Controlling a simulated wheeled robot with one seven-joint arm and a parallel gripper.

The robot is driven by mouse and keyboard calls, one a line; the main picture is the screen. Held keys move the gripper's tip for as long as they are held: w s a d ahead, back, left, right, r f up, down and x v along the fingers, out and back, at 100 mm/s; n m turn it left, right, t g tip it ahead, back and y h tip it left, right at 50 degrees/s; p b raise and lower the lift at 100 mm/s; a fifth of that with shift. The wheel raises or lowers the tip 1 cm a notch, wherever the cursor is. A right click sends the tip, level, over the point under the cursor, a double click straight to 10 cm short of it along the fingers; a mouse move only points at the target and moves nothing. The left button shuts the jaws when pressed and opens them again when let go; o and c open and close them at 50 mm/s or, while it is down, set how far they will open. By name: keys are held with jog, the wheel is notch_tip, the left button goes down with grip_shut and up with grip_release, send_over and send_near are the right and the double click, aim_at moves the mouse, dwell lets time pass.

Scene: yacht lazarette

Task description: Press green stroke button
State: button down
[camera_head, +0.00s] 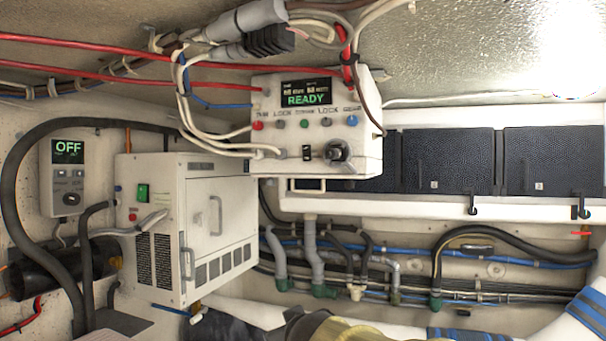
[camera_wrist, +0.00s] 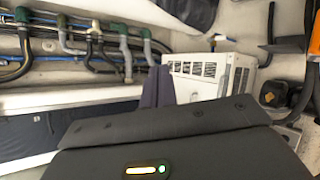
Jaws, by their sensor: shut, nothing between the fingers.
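The green stroke button (camera_head: 304,124) is a small round button in the middle of the row on the front of a white control box (camera_head: 272,155). A screen (camera_head: 306,93) above it reads READY in green. Grey buttons sit on either side of it, with a red button (camera_head: 258,125) at the left end and a blue button (camera_head: 352,120) at the right end. My gripper (camera_wrist: 158,70) shows in the wrist view, with its dark fingers together and empty. It is apart from the button, which I cannot make out in the wrist view.
Below the button row are a small black switch (camera_head: 307,152) and a dark round connector (camera_head: 337,152). A white vented cabinet (camera_head: 216,215) stands lower left. Cables hang around the control box's left side. Hoses and pipes (camera_head: 317,265) run along the wall below.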

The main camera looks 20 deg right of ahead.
aim_at(302, 123)
jog(key=s+a+r+n+t+y+p, duration=0.1)
jog(key=r+t, duration=0.3)
jog(key=r, duration=1.5)
jog(key=s+a+r+n+t+y+p, duration=0.2)
jog(key=s+r+n+t+p, duration=0.1)
jog(key=r, duration=1.7)
jog(key=shift+s+n+t, duration=0.3)
jog(key=shift+t, duration=0.4)
jog(key=shift+w+d, duration=0.1)
jog(key=shift+w+d, duration=0.85)
jog(key=shift+w, duration=0.3)
jog(key=shift+w+d, duration=0.85)
jog(key=shift+w, duration=0.35)
jog(key=shift+w+d, duration=0.85)
jog(key=shift+w, duration=0.3)
jog(key=shift+w+d, duration=0.2)
jog(key=shift+w, duration=0.15)
